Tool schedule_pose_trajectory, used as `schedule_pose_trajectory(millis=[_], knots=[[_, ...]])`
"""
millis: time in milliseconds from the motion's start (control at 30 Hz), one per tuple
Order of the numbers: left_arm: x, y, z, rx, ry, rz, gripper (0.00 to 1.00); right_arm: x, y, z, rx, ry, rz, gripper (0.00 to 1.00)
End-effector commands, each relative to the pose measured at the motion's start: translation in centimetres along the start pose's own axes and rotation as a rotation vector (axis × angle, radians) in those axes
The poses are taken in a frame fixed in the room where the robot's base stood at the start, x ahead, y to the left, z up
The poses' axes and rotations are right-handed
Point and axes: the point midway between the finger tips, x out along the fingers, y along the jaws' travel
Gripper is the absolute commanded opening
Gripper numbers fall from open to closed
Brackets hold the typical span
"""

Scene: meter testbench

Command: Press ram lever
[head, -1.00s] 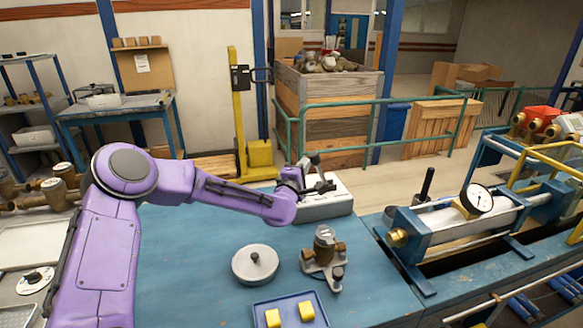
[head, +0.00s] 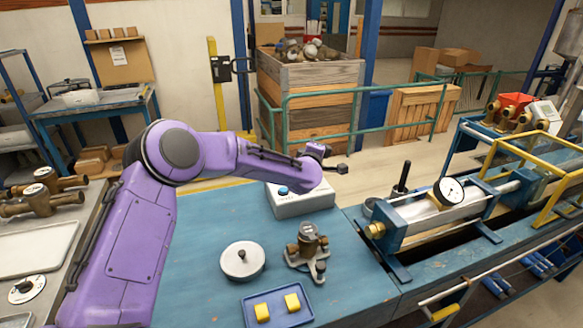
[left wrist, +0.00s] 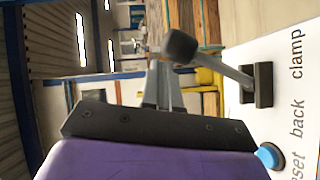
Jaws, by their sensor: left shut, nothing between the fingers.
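The white control box (head: 300,205) stands at the back of the blue bench, partly hidden by my left arm. The left wrist view shows its white top (left wrist: 300,60) with printed words, including "back" and "clamp", and a blue button (left wrist: 270,157). A grey lever (left wrist: 225,68) with a dark end block rises from a black base beside "clamp". An upright black handle (head: 401,180) stands by the cylinder. I cannot tell which is the ram lever. My left gripper (head: 342,169) is shut and empty above the box's right end; its fingers (left wrist: 163,70) appear beside the grey lever, contact unclear.
The cylinder with a dial gauge (head: 450,192) is right. A wooden crate (head: 310,100) stands behind.

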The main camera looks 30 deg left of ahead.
Motion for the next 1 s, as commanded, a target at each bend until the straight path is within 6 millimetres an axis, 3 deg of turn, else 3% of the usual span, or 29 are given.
schedule_pose_trajectory(millis=[833,1000], knots=[[0.8,0.1,1.1,-0.001,-0.001,0.001,0.00,0.4,-0.1,0.1,0.000,0.000,0.000,0.00],[0.1,1.2,0.6,-0.001,-0.006,0.004,0.00,-0.2,0.0,-0.1,0.000,0.000,0.000,0.00]])
